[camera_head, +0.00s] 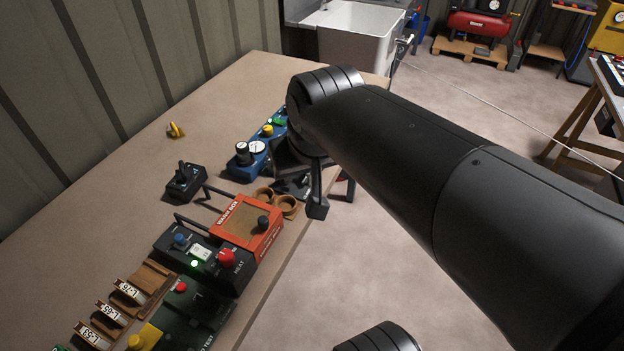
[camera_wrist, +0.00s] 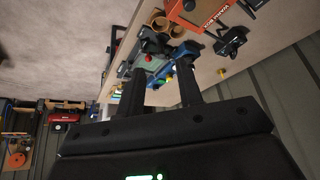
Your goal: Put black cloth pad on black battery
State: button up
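My gripper (camera_wrist: 160,78) shows in the wrist view with its two dark fingers apart and no object visible between them. In the head view my gripper (camera_head: 304,196) is over the bench's right edge, beside the blue gauge box and the wooden rings. A dark patch lies by the fingers there, but I cannot tell whether it is a cloth pad, a battery or part of my gripper. I cannot surely pick out the black cloth pad or the black battery in either view. My arm hides part of the bench's far right side.
The bench (camera_head: 110,215) holds an orange warming box (camera_head: 246,228), a black heat control box (camera_head: 205,258), a black lever switch (camera_head: 184,182), a blue gauge box (camera_head: 250,158) and wooden rings (camera_head: 288,205). A yellow piece (camera_head: 175,131) lies farther back. Bare bench surrounds it.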

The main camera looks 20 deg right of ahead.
jog(key=s+d+f, duration=0.1)
jog(key=s+f, duration=0.1)
jog(key=s, duration=0.3)
jog(key=shift+s+d+f, duration=0.2)
jog(key=shift+s, duration=0.05)
dwell(1.0)
